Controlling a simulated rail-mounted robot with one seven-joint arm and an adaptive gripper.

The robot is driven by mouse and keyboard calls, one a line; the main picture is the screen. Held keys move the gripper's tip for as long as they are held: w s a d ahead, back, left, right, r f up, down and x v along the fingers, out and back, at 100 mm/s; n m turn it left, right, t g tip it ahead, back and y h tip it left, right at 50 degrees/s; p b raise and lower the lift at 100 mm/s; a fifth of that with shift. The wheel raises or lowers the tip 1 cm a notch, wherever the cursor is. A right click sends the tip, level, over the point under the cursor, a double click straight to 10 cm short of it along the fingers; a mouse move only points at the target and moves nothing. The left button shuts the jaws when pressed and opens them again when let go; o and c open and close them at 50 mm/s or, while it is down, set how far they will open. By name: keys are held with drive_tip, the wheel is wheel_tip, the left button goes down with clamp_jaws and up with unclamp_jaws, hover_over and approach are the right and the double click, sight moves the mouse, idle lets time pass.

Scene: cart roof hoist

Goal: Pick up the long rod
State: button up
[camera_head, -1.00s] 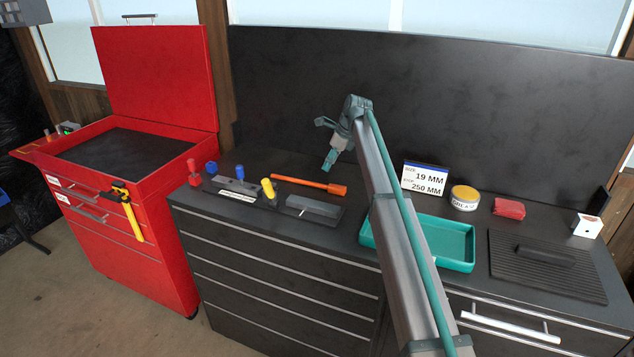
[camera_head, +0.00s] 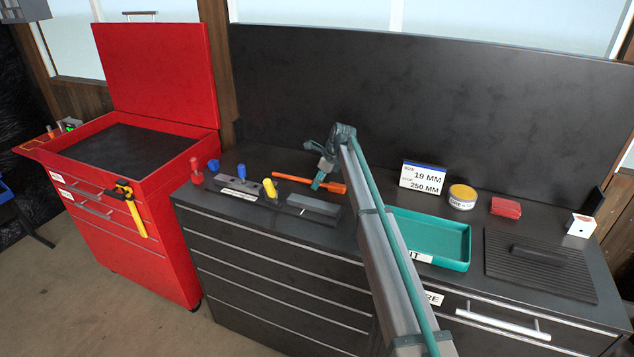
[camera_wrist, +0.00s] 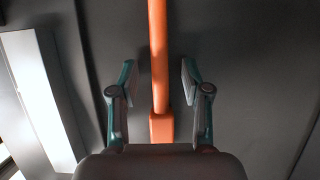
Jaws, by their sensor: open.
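The long rod is an orange bar (camera_head: 293,179) with a thicker block at its right end. It lies on the dark bench top behind the grey block. My gripper (camera_head: 319,182) is over the rod near its thick end. In the wrist view, the orange rod (camera_wrist: 158,60) runs up the picture between the two fingers of my gripper (camera_wrist: 158,85). The fingers are open, with a gap on each side of the rod. The lower end of the thick block is hidden behind the gripper body.
A grey block (camera_head: 314,205) lies in front of the rod, and a holder (camera_head: 240,186) with coloured pegs stands to its left. A green tray (camera_head: 430,237), a size sign (camera_head: 422,177) and a yellow tin (camera_head: 462,196) are to the right. A dark panel (camera_head: 430,100) rises behind.

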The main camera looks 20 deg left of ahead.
clamp_jaws()
drive_tip(key=shift+r, duration=0.1)
idle(0.4)
